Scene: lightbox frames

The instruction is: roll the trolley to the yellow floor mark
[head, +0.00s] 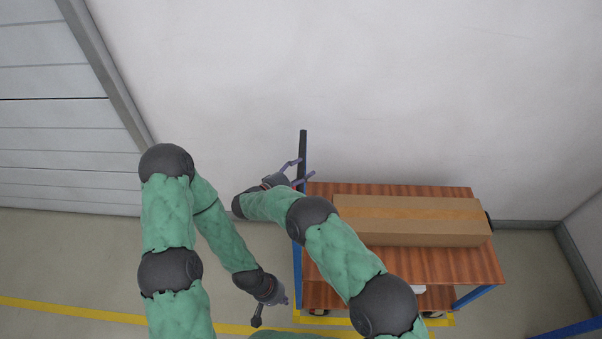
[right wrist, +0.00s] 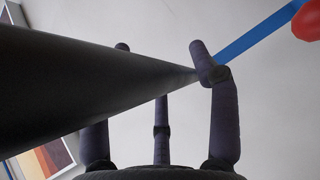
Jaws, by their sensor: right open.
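The trolley (head: 398,189) has a wood-grain top and lower shelf on a blue frame and stands by the back wall. Its black handle bar (head: 303,146) is at its left end. My right gripper (head: 299,172) is open, with its fingers at the handle bar; the bar also crosses close in front of the fingers in the right wrist view (right wrist: 90,88). I cannot tell if they touch. A yellow floor mark (head: 445,322) shows as an outline by the trolley's front wheels; the trolley hides part of it. My left gripper (head: 268,306) hangs low, left of the trolley, its jaws unclear.
A long cardboard box (head: 410,235) lies on the trolley's top. A yellow line (head: 65,310) runs along the floor at the left. The white wall (head: 400,80) is close behind the trolley, and a side wall is at the right. Bare floor lies left of the trolley.

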